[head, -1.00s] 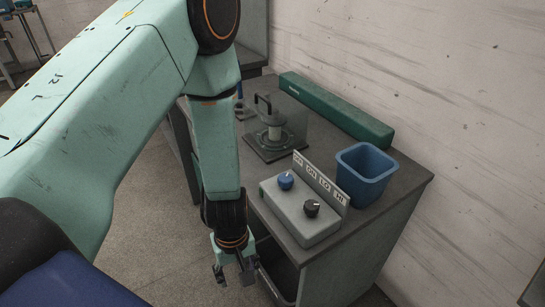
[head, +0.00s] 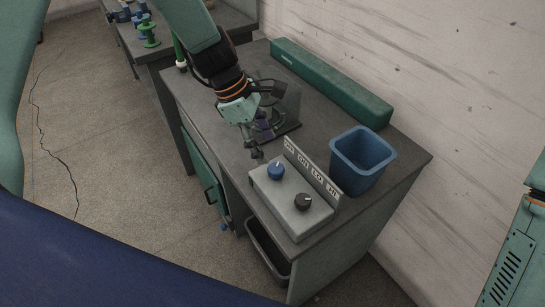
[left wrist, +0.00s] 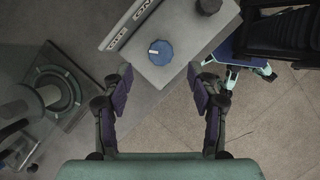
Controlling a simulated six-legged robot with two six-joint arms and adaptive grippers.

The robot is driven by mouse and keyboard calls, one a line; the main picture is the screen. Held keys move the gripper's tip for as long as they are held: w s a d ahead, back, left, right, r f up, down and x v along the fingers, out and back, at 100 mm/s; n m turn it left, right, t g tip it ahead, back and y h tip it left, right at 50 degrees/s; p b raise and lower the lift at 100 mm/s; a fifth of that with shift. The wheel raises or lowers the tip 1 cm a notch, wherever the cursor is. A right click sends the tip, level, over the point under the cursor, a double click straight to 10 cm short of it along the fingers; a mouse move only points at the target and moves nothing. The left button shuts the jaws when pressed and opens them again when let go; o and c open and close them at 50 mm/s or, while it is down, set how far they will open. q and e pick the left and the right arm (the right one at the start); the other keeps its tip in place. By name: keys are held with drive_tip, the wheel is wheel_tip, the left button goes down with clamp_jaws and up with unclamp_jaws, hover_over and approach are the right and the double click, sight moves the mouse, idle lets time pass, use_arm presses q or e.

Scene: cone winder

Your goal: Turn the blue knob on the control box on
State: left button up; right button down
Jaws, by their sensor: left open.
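The grey control box (head: 288,212) sits at the near edge of the bench, with a blue knob (head: 276,171) and a black knob (head: 303,202) on top. The blue knob's white mark points roughly at the label plate (head: 330,189) behind it. In the left wrist view the blue knob (left wrist: 160,53) lies ahead of the gap between my fingertips, clear of both. My left gripper (head: 260,143) is open and empty, just behind and left of the blue knob. Its two fingers (left wrist: 161,84) stand well apart in the left wrist view. My right gripper is not in view.
A blue bin (head: 361,163) stands right of the label plate. A long green case (head: 330,82) lies along the bench's wall side. A device on a dark base (left wrist: 58,98) is beside my gripper.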

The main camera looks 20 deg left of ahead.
sight(276, 167)
use_arm(q)
drive_tip(key=x, duration=0.2)
drive_tip(key=b+x, duration=0.1)
drive_tip(key=x, duration=0.3)
drive_tip(key=shift+a+f, duration=0.15)
drive_tip(key=shift+f, duration=0.25)
drive_tip(key=shift+d+f, duration=0.25)
drive_tip(key=shift+s+a+r, duration=0.15)
drive_tip(key=shift+s, duration=0.15)
drive_tip(key=shift+w, duration=0.2)
drive_tip(key=shift+c, duration=0.9)
drive_tip(key=shift+w, duration=0.15)
drive_tip(key=c, duration=1)
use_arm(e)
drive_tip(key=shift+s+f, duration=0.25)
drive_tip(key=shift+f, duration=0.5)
